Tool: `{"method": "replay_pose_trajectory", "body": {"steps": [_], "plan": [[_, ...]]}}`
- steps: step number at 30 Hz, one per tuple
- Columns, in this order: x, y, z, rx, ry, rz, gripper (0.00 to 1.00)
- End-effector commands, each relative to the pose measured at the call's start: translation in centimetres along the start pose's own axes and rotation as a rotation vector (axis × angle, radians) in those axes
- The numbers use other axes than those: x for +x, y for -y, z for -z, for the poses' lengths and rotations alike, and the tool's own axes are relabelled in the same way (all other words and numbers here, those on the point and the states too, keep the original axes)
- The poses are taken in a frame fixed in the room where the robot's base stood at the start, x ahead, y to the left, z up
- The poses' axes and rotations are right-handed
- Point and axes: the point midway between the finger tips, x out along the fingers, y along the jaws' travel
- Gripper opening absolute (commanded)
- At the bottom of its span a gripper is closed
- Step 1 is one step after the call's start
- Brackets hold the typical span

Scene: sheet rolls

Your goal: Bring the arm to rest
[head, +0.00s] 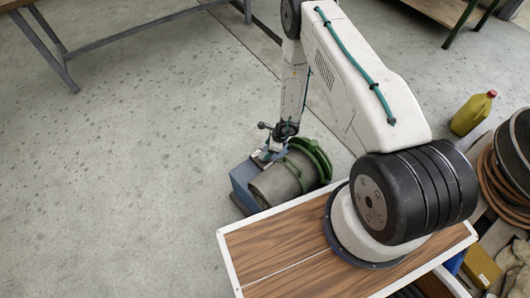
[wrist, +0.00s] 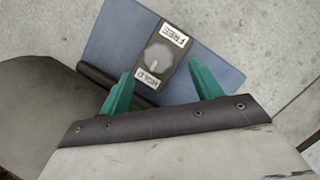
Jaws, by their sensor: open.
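My gripper (wrist: 160,74) is open, with its two teal fingers apart and nothing between the tips. A round grey knob (wrist: 158,56) on a dark plate lies just beyond the fingertips in the wrist view, between the labels FREE and HOLD. The plate is on a blue panel (wrist: 215,62). In the head view my gripper (head: 271,152) hangs low over the blue box (head: 242,184) with a grey roll (head: 274,187) and green curved part (head: 316,157) beside it. I cannot tell whether the fingers touch anything.
A yellow-green jug (head: 471,114) with a red cap stands on the floor at right, near dark drums and a coiled brown hose (head: 497,185). A table (head: 130,33) stands at the upper left. The concrete floor on the left is clear.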

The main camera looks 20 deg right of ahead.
Motion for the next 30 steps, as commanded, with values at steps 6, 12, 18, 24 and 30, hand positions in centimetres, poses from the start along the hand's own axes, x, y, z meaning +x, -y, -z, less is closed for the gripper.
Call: {"method": "replay_pose_trajectory", "body": {"steps": [6,12,18,24,30], "plan": [[-2.1,0.1,-0.1,-0.001,0.001,0.001,0.64],[-2.3,0.0,0.0,-0.001,0.000,0.000,0.64],[-2.2,0.1,0.0,-0.001,0.000,0.000,0.64],[-2.2,0.1,-0.2,0.003,0.008,0.001,0.64],[-2.5,-2.8,-1.6,-0.102,0.097,-0.080,0.64]]}}
